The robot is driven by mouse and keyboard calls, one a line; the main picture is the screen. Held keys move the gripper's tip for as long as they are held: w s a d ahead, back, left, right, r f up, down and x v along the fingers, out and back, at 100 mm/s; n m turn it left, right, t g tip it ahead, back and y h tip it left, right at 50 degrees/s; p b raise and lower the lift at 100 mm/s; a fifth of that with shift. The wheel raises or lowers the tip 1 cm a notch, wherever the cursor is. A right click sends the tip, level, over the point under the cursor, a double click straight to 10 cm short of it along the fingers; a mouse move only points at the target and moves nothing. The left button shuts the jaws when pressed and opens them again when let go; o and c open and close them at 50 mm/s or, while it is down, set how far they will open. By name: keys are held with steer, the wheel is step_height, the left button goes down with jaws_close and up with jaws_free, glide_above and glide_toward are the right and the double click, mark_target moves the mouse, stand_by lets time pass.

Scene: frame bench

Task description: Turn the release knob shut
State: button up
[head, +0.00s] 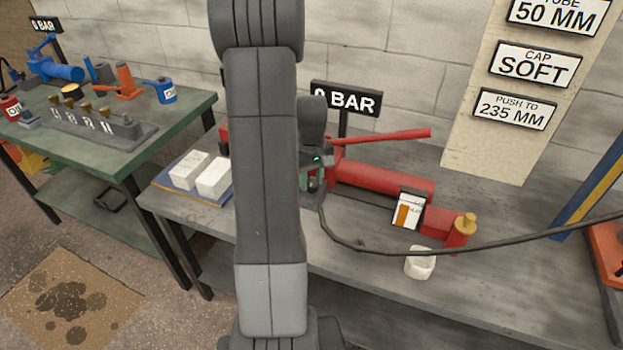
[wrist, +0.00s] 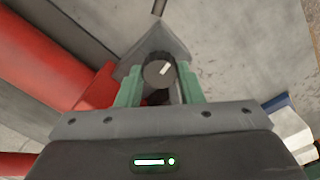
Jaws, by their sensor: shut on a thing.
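The release knob (wrist: 158,71) is dark and round with a white mark on its face. In the wrist view it sits between the green fingers of my gripper (wrist: 160,88), which are shut on it. In the head view my gripper (head: 313,183) is at the left end of the red pump (head: 375,180) on the grey bench. My arm hides part of that end, and the knob's own outline is hard to make out there. The white mark is tilted in the wrist view.
A black gauge sign reading 0 BAR (head: 346,99) stands behind the pump. A red lever (head: 385,136) runs above the pump body. A dark hose (head: 450,243) crosses the bench front. A white cup (head: 420,264) and two white blocks (head: 213,177) stand nearby.

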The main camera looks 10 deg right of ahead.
mark_target(312, 183)
steer(key=shift+m, duration=1.2)
steer(key=o, duration=1)
steer(key=shift+c, duration=0.2)
steer(key=shift+r, duration=0.1)
step_height(312, 183, up, 14)
steer(key=shift+p, duration=0.45)
steer(key=shift+f, duration=0.25)
step_height(312, 183, down, 14)
steer(key=shift+r+b, duration=0.15)
steer(key=shift+b, duration=0.3)
